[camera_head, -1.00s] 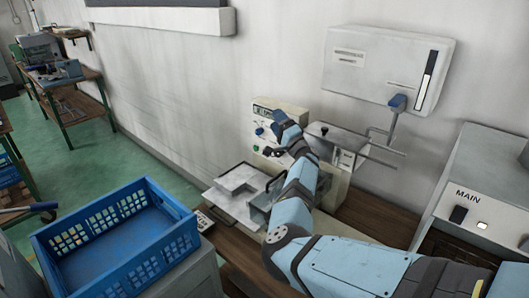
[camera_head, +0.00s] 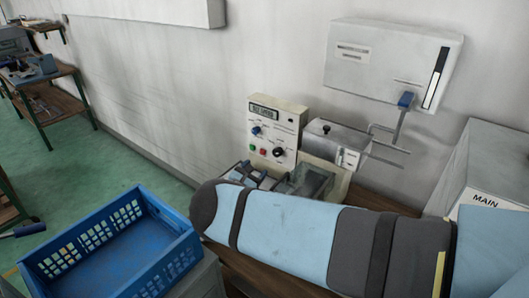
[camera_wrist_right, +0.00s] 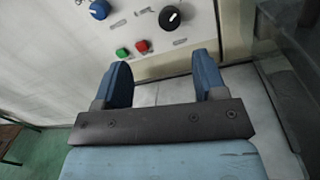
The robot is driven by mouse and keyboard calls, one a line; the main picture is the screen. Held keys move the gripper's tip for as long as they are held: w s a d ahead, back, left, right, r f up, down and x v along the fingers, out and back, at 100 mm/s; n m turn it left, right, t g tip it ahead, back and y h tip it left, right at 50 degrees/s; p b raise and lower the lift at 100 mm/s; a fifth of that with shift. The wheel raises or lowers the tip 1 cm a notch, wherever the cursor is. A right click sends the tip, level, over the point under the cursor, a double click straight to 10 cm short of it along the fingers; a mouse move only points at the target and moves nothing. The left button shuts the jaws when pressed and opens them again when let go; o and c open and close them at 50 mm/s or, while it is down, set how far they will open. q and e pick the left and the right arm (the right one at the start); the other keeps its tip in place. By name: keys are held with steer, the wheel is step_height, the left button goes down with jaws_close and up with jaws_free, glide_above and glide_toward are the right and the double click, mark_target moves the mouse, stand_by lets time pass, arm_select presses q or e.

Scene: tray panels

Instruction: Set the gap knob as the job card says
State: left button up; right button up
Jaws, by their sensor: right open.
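The control panel (camera_head: 274,128) stands against the wall with a small display, a blue knob (camera_head: 257,130), a black knob (camera_head: 278,151), and green and red buttons. In the right wrist view the blue knob (camera_wrist_right: 99,9) is upper left and the black knob (camera_wrist_right: 169,18), with a white pointer mark, is top centre. Which one is the gap knob I cannot read from the labels. My right gripper (camera_wrist_right: 163,62) is open and empty, below the black knob and apart from it. In the head view the gripper (camera_head: 255,174) is partly hidden by my arm. No job card is readable.
A clear-sided box (camera_head: 308,181) stands right of the gripper. A blue crate (camera_head: 120,246) is at lower left. The box marked MAIN (camera_head: 486,165) is at the right.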

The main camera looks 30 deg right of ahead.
mark_target(276, 154)
steer(key=shift+m+g, duration=0.3)
steer(key=b+x, duration=0.3)
steer(key=b, duration=0.1)
steer(key=f+b+x, duration=0.1)
steer(key=b+x, duration=0.3)
steer(key=b, duration=0.1)
steer(key=f+b+x, duration=0.1)
steer(key=b+x, duration=0.3)
steer(key=b, duration=0.1)
steer(key=shift+s+d+f, duration=0.1)
steer(key=shift+s+d, duration=0.1)
steer(key=shift+b+x, duration=0.85)
steer(key=shift+b, duration=0.1)
arm_select(q)
step_height(276, 154, down, 11)
steer(key=d, duration=0.1)
steer(key=shift+w+f, duration=0.2)
steer(key=shift+w, duration=0.25)
arm_select(e)
steer(key=shift+r, duration=0.25)
arm_select(q)
steer(key=shift+h, duration=0.3)
arm_select(e)
steer(key=c, duration=0.9)
arm_select(q)
steer(key=shift+s+a+f, duration=0.1)
steer(key=shift+a+f, duration=0.05)
